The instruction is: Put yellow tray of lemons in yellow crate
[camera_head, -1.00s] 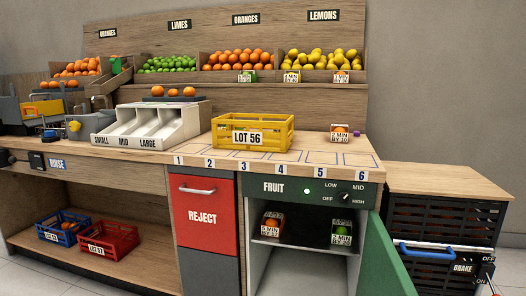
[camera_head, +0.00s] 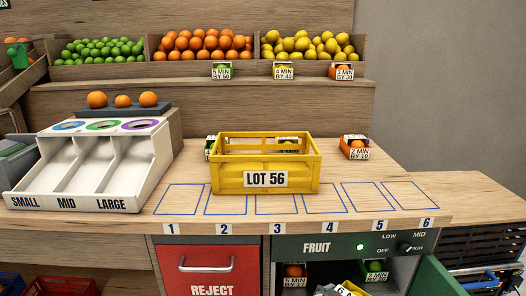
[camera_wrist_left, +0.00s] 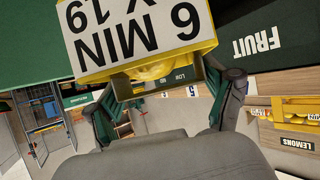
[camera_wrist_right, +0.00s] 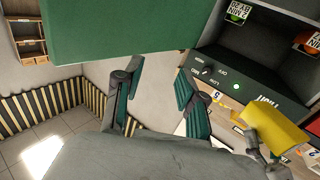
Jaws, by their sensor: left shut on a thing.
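The yellow crate (camera_head: 265,181), marked LOT 56, stands upright on the counter in the head view. A small yellow tray (camera_wrist_left: 96,69) with a large white label reading 6 MIN fills the top of the left wrist view; a yellow fruit (camera_wrist_left: 152,71) shows in it. My left gripper (camera_wrist_left: 160,84) is shut on this tray. The tray's label also shows at the bottom edge of the head view (camera_head: 346,290), below the crate and in front of the cabinet. The right wrist view shows the yellow tray (camera_wrist_right: 272,129) too. My right gripper (camera_wrist_right: 153,88) is open and empty.
A white sorter (camera_head: 90,170) stands left of the crate. An orange tray (camera_head: 354,147) stands right of it, and a green tray (camera_head: 210,146) shows behind it. Outlined slots in front are bare. The green cabinet door (camera_wrist_right: 120,30) hangs open near my right gripper.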

